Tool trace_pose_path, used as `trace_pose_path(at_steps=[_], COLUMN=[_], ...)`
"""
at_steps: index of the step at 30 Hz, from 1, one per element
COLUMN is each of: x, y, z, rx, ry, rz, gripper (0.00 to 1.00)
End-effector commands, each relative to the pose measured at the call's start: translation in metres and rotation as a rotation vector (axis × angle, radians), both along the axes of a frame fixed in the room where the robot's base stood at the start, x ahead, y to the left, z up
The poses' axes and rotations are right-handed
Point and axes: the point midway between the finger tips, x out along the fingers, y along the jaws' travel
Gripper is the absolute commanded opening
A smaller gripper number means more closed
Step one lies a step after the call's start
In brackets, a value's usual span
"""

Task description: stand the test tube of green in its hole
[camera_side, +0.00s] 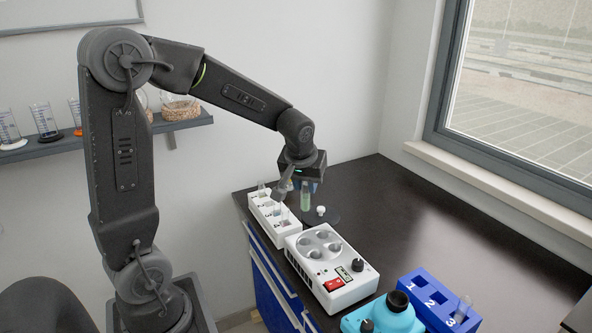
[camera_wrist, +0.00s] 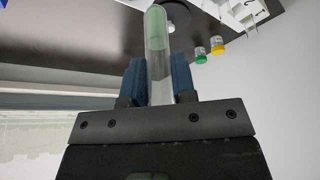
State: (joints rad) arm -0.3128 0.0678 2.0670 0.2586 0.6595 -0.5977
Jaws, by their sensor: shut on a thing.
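The test tube of green (camera_side: 305,199) hangs upright from my gripper (camera_side: 304,184), above the dark bench and just right of the white rack (camera_side: 266,224). In the wrist view the clear tube with its pale green contents (camera_wrist: 156,45) stands between the two blue fingers (camera_wrist: 156,85), which are shut on it. The white rack holds several tubes. I cannot tell which hole belongs to the green tube.
A white device (camera_side: 322,288) with round wells, a black knob and a red switch lies in front of the white rack. A round dark base with a white knob (camera_side: 320,211) is near the tube.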

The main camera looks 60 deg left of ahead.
Motion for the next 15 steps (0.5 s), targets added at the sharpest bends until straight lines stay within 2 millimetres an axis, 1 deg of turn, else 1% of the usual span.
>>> trace_pose_path(at_steps=[1, 6, 9, 15], x=[0.000, 0.000, 0.000, 0.000], y=[0.001, 0.002, 0.002, 0.002], z=[-0.012, -0.037, -0.047, -0.060], rx=[0.000, -0.001, -0.001, -0.001], ry=[0.006, 0.006, 0.003, 0.003], rz=[0.001, 0.000, 0.002, 0.001], gripper=[0.02, 0.02, 0.02, 0.02])
